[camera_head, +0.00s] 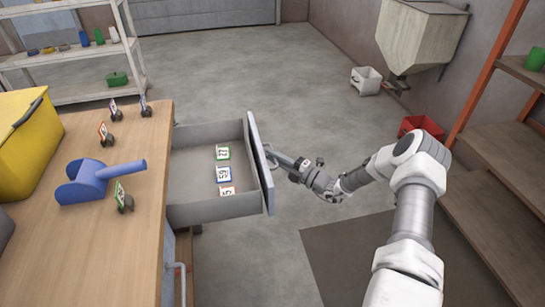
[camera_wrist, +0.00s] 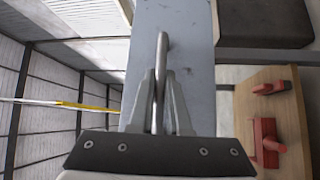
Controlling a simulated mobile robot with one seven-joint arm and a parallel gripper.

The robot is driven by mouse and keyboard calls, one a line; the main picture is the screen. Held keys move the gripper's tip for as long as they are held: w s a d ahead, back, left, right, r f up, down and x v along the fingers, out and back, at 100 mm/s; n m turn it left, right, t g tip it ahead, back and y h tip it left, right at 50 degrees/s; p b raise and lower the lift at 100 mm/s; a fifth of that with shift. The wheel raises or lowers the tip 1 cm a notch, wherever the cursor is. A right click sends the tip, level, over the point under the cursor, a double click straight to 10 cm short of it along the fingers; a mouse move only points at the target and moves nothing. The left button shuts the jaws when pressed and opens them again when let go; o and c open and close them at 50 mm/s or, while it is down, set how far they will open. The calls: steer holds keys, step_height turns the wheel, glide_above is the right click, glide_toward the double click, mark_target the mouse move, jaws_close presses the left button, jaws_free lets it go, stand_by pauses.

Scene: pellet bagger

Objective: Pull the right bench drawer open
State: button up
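The bench drawer (camera_head: 205,209) stands pulled out from the right side of the wooden bench (camera_head: 90,245). Its grey-blue front panel (camera_head: 260,165) faces right, and the panel also fills the upper middle of the wrist view (camera_wrist: 190,35). Three small cards with coloured edges, one of them blue-edged (camera_head: 224,174), lie inside. My gripper (camera_head: 272,157) is at the outer face of the front. In the wrist view its two fingers (camera_wrist: 160,100) are closed on either side of the metal bar handle (camera_wrist: 162,48). Part of the handle is hidden between the fingers.
On the bench are a blue scoop (camera_head: 85,183), a yellow bin (camera_head: 30,135) and several small card stands. A shelf rack (camera_head: 100,95) stands at the back left. A hopper (camera_head: 420,35), a red bin (camera_head: 420,125) and wooden shelves (camera_head: 500,190) are at right. Grey floor behind the drawer is clear.

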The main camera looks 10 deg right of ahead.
steer(key=o, duration=0.4)
steer(key=p+v, duration=0.3)
steer(key=v, duration=1.4)
steer(key=shift+s+d+f, duration=0.1)
steer(key=shift+s+d, duration=0.05)
steer(key=shift+s, duration=0.05)
